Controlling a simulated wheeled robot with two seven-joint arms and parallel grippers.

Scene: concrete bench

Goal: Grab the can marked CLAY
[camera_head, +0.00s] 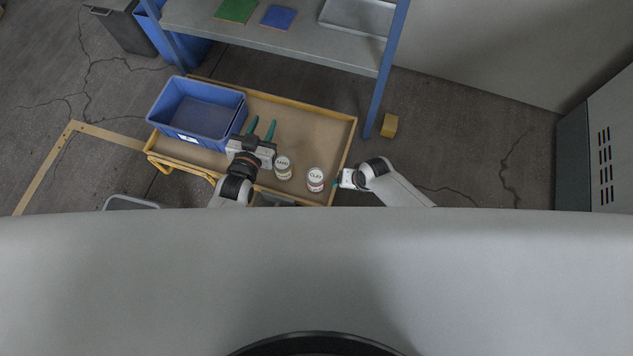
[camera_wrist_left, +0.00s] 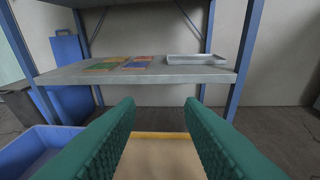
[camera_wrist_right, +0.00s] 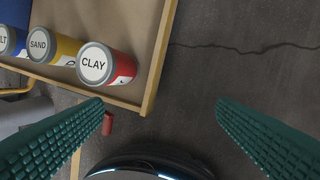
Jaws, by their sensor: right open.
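The can marked CLAY (camera_head: 316,180) stands near the right end of the wooden cart top. In the right wrist view the CLAY can (camera_wrist_right: 122,69) is red with a white lid, left of and beyond the fingers. My right gripper (camera_head: 337,184) is just right of it, past the cart edge. The right wrist view shows this gripper (camera_wrist_right: 162,106) open, with nothing between its fingers. The can marked SAND (camera_head: 283,168), yellow, stands left of CLAY. My left gripper (camera_head: 263,127) is open and empty over the cart; its fingers also show in the left wrist view (camera_wrist_left: 159,103).
A blue bin (camera_head: 201,112) sits on the cart's left. The right wrist view shows a third, blue can (camera_wrist_right: 14,42), cut off, reading "LT". A shelf (camera_head: 280,35) with blue posts stands behind. A yellow block (camera_head: 389,125) lies on the floor. The cart's raised edge (camera_wrist_right: 158,70) borders CLAY.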

